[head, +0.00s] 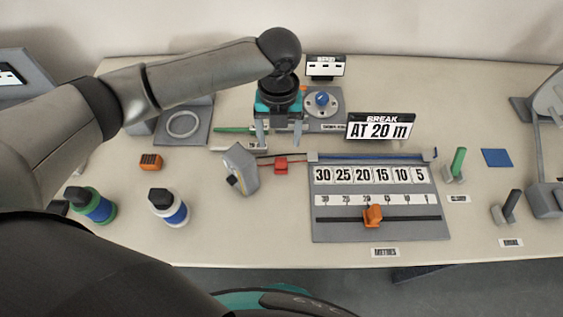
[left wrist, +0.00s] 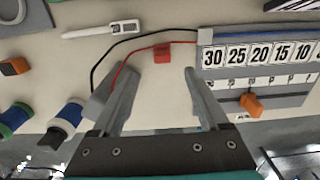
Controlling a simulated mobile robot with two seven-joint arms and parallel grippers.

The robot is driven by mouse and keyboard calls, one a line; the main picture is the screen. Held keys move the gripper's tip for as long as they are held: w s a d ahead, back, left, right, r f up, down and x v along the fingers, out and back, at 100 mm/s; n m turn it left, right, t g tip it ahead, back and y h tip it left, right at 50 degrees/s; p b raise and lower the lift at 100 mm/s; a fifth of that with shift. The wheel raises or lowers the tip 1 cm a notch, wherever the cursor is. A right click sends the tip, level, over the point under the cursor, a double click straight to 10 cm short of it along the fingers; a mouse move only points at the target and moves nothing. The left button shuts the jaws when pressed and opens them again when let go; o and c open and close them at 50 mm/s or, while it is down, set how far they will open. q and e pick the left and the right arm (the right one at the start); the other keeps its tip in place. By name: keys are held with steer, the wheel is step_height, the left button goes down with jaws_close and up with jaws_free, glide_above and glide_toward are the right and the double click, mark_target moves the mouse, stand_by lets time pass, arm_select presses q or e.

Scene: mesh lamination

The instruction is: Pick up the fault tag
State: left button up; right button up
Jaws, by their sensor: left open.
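I cannot tell for certain which piece is the fault tag. A small red block (head: 281,165) lies on the table beside thin wires, left of the scale board; it also shows in the left wrist view (left wrist: 162,54). An orange piece (head: 372,215) sits on the dark slot of the scale board, near the 20 mark. Another orange block (head: 150,161) lies at the left. My left gripper (head: 279,130) is open and empty, pointing down above the table. In the left wrist view the red block is just beyond the fingertips (left wrist: 160,73). My right gripper is out of view.
The grey scale board (head: 325,227) stands right of the gripper, with a "BREAK AT 20 m" sign (head: 381,127) behind it. A grey meter-like box (head: 241,168) and two bottles (head: 168,207) (head: 92,205) are on the left. A green-handled piece (head: 457,163) is at the right.

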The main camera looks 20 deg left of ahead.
mark_target(281, 159)
arm_select(q)
step_height(281, 159, down, 3)
steer(key=shift+f, duration=0.7)
steer(key=shift+d+f, duration=0.1)
steer(key=shift+f, duration=0.2)
step_height(281, 159, down, 5)
steer(key=shift+d+r+b, duration=0.1)
steer(key=shift+r+b, duration=0.1)
steer(key=shift+b, duration=0.35)
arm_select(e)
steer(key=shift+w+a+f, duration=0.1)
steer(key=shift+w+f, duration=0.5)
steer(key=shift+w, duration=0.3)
arm_select(q)
jaws_close()
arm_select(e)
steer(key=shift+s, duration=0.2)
